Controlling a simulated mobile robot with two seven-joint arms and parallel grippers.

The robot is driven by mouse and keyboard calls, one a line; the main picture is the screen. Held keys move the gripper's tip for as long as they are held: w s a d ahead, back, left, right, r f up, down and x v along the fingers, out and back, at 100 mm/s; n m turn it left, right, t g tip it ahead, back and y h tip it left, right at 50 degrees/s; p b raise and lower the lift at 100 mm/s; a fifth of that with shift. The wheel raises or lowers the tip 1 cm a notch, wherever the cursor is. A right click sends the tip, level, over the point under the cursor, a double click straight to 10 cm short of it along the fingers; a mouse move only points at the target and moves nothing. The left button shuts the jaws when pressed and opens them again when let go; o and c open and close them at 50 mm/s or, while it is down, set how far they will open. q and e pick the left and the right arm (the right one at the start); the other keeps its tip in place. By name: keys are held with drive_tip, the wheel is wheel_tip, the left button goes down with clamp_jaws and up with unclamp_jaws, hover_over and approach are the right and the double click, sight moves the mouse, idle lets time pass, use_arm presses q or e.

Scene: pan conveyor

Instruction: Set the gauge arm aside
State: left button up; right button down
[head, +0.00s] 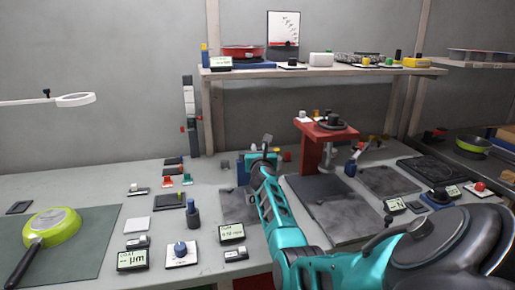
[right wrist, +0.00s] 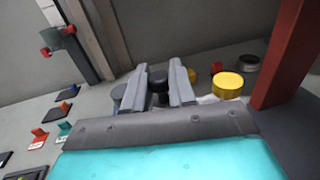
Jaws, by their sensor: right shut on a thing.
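My right gripper (head: 264,146) reaches over the middle of the bench, towards its back. In the right wrist view my right gripper (right wrist: 159,78) has its two grey fingers closed about a dark round knob (right wrist: 158,88). I take the knob to be part of the gauge arm; the rest of it is hidden behind the fingers and the gripper body. Blue parts (head: 243,163) stand just left of the gripper in the head view. My left gripper is not in view.
A red stand (head: 311,150) rises right of the gripper. A shelf (head: 330,70) spans behind. A green pan (head: 52,228) lies on a mat at the left, with small gauges (head: 132,260) nearby. A yellow cylinder (right wrist: 228,85) is close right of the fingers. Dark plates (head: 330,210) lie right of my arm.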

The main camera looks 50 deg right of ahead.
drive_tip(key=shift+d+n+t+y+p, duration=0.45)
drive_tip(key=shift+n+t+y+p, duration=0.1)
drive_tip(key=shift+n+t+y, duration=0.15)
drive_tip(key=shift+w+t+y, duration=0.15)
drive_tip(key=shift+t+y, duration=0.25)
drive_tip(key=shift+y, duration=0.1)
drive_tip(key=shift+w+d+n+t+y, duration=0.25)
drive_tip(key=shift+n+t+y, duration=0.25)
drive_tip(key=shift+n+y, duration=0.3)
drive_tip(key=shift+w+d+n+t+y, duration=0.1)
drive_tip(key=shift+d+n+t+y, duration=0.35)
drive_tip(key=shift+n+y, duration=0.3)
drive_tip(key=shift+w+r+y, duration=0.1)
drive_tip(key=shift+y, duration=0.25)
drive_tip(key=c, duration=1)
unclamp_jaws()
drive_tip(key=shift+w+n, duration=0.1)
drive_tip(key=shift+n, duration=0.15)
drive_tip(key=shift+a, duration=0.1)
